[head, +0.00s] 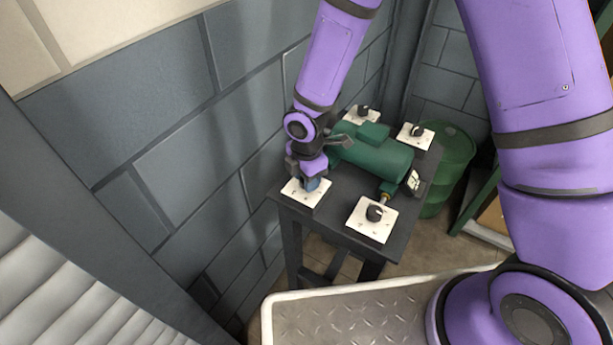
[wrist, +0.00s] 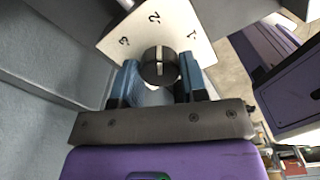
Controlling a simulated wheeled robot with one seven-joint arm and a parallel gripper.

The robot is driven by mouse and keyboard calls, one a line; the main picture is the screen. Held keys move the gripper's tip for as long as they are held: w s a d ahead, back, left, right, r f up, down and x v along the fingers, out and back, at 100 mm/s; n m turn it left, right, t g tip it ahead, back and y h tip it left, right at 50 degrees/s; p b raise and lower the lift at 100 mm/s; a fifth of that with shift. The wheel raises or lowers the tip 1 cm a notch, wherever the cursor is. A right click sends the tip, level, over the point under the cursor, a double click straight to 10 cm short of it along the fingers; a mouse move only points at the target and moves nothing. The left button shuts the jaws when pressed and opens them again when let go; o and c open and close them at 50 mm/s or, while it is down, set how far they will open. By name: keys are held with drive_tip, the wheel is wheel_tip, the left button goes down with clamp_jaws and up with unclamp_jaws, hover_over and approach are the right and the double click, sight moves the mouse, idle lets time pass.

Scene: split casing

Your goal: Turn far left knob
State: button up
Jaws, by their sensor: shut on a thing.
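My gripper (head: 312,183) points down at the white plate (head: 298,194) on the near left corner of the dark table. In the wrist view its blue fingers are shut on a round black knob (wrist: 160,66) with a pale pointer line. The plate there (wrist: 195,25) shows the marks 1, 2 and 3, and the line points roughly at 2. In the head view my gripper hides this knob. Another black knob (head: 363,110) stands on a white plate (head: 371,117) at the far left of the table, apart from my gripper.
A green motor-like casing (head: 375,155) lies in the table's middle, close beside my wrist. Two more knobs stand at the near right (head: 374,213) and far right (head: 417,130). A grey block wall (head: 180,150) is close on the left. A green barrel (head: 455,160) stands behind the table.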

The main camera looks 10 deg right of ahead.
drive_tip(key=m, duration=0.5)
drive_tip(key=shift+m, duration=0.4)
drive_tip(key=m, duration=0.5)
drive_tip(key=shift+m, duration=0.3)
drive_tip(key=m, duration=1.1)
drive_tip(key=shift+m, duration=0.3)
drive_tip(key=o, duration=0.9)
drive_tip(key=shift+o, duration=0.2)
drive_tip(key=shift+r, duration=0.1)
